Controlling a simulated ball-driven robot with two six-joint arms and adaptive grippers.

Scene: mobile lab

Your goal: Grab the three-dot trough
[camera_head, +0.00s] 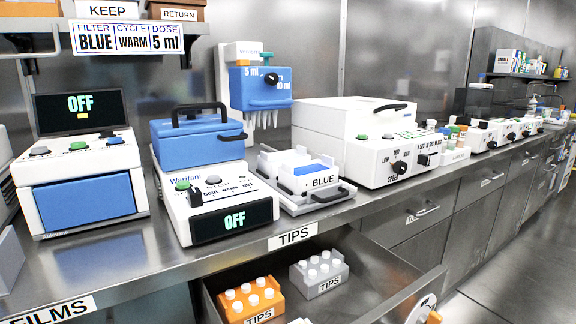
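I cannot make out a trough marked with three dots. The open drawer (372,262) below the bench's TIPS label holds an orange tip box (252,300) and a grey tip box (319,273), each with several white round tops.
The steel bench holds an OFF-screen machine (80,175), a blue-lidded warmer (215,185), a blue pipetting head (260,88), a tray labelled BLUE (318,197) and a large white machine (350,140). The open drawer juts out below. Floor at right is clear.

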